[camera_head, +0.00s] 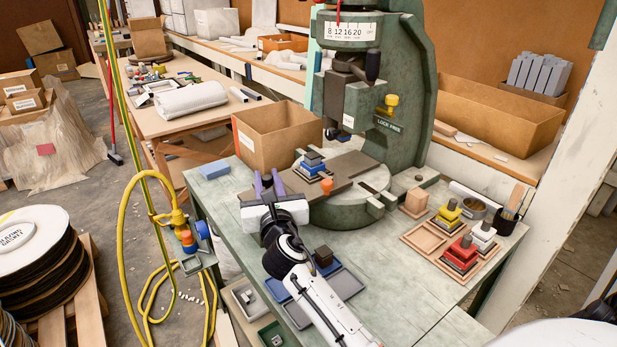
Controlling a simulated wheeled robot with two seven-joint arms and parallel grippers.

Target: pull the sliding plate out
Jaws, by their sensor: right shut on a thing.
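The sliding plate (342,184) is a flat dark brown plate on the round green bed of the fly press (378,199). A blue and dark stacked block (312,166) sits on it, and an orange knob (327,186) stands close by. My right gripper (268,181), with purple fingers, is at the plate's left end and is shut on it. Its fingers and body hide the exact grip. The press ram above is clear of the block. My left gripper is not in view.
An open cardboard box (277,142) stands just behind my gripper. A blue-grey tray (336,297) with a dark block lies beside my forearm. Wooden trays with red (461,252), white and yellow stacks are at the right.

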